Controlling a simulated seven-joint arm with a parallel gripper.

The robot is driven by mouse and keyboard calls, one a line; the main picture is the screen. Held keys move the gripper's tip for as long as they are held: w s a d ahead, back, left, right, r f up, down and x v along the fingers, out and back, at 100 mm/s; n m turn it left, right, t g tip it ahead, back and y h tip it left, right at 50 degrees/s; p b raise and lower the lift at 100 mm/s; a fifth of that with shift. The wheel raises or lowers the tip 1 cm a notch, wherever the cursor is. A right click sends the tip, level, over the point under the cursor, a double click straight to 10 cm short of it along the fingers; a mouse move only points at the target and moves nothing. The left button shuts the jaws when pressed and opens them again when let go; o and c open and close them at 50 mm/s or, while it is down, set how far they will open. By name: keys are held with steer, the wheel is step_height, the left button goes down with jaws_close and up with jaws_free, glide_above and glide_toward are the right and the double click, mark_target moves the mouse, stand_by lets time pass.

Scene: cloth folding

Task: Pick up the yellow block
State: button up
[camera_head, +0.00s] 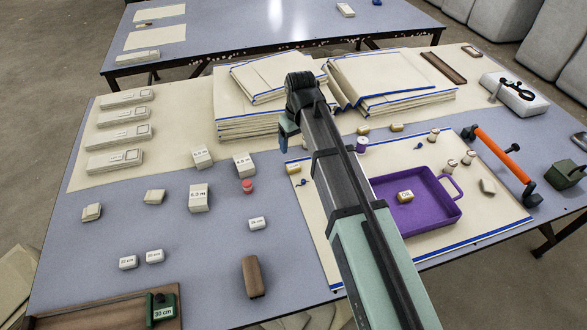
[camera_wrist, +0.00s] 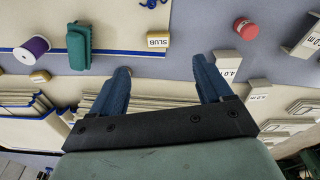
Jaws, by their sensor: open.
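Several small yellowish blocks are in view, and I cannot tell which one is meant. One labelled SLUB (camera_wrist: 155,40) lies beyond my open fingertips in the wrist view, nearly in line with the gap between them. A matching block (camera_head: 294,168) lies left of my arm in the head view, at the cream sheet's edge. Two more, a left one (camera_head: 363,130) and a right one (camera_head: 397,127), lie right of my arm. Another labelled block (camera_head: 405,196) sits in the purple tray (camera_head: 447,214). My gripper (camera_wrist: 160,82) is open and empty; in the head view my arm partly hides it.
Stacks of folded cloth (camera_head: 390,85) stand behind my arm. A purple spool (camera_wrist: 31,50) and a green object (camera_wrist: 79,45) lie near the SLUB block. A red cylinder (camera_head: 247,186) and white labelled blocks (camera_head: 199,198) stand to the left. The blue-grey table (camera_head: 190,255) has free room at front left.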

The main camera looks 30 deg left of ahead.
mark_target(294, 166)
steer(key=shift+m, duration=0.9)
steer(key=shift+w+a+f, duration=0.3)
steer(key=shift+w+f, duration=0.05)
steer(key=shift+f, duration=1.9)
steer(key=shift+w+a+f, duration=0.35)
steer(key=shift+f, duration=1.95)
steer(key=shift+w+a+f, duration=0.3)
steer(key=shift+w+f, duration=0.05)
steer(key=shift+f, duration=1.9)
steer(key=shift+c, duration=0.2)
steer(key=c, duration=1.1)
